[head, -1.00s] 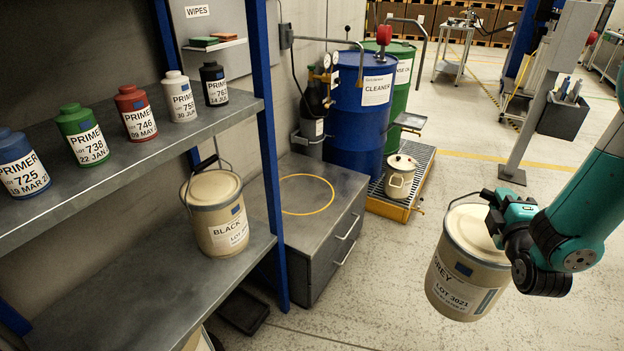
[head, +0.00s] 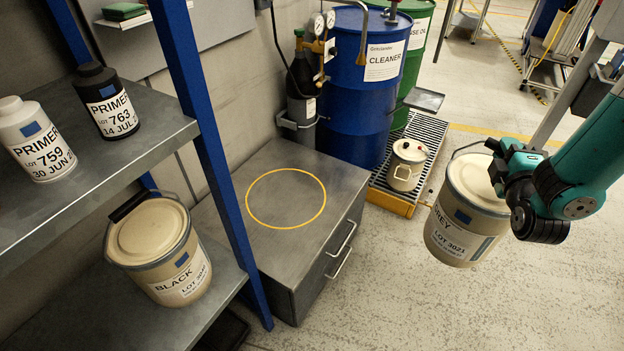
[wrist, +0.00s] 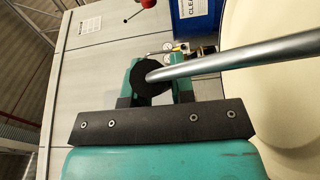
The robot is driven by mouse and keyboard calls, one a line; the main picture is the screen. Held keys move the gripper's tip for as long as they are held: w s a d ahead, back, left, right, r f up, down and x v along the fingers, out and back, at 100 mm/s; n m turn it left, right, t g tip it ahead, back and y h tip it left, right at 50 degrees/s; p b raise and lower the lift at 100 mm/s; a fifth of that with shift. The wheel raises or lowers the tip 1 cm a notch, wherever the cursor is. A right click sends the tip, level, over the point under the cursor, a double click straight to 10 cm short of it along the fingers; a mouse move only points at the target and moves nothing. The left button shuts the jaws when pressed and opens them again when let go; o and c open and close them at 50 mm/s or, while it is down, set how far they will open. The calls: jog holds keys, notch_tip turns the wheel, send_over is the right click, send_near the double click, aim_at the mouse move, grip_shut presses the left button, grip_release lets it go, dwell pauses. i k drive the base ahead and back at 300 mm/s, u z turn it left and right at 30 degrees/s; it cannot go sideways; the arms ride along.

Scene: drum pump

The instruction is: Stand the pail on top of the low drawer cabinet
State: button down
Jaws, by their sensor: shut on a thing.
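The pail (head: 465,215) is cream with a grey rim and a label reading GREY, LOT 3021. It hangs in the air at the right of the head view, slightly tilted. My gripper (head: 497,165) is shut on its wire handle; the handle (wrist: 240,54) runs between the jaws in the wrist view, with the cream lid beside it at right. The low drawer cabinet (head: 235,205) stands left of the pail, apart from it. Its grey top is bare, with a yellow ring (head: 285,198) painted on it.
A shelf rack with blue posts (head: 215,160) stands left of the cabinet. It holds a BLACK pail (head: 160,248) and primer bottles (head: 105,100). Behind the cabinet are a gas bottle (head: 302,105), a blue drum (head: 362,95) and a small pot (head: 406,165) on a grated pallet. The floor in front is clear.

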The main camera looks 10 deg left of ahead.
aim_at(298, 202)
jog(key=i, duration=0.95)
jog(key=u, duration=1.1)
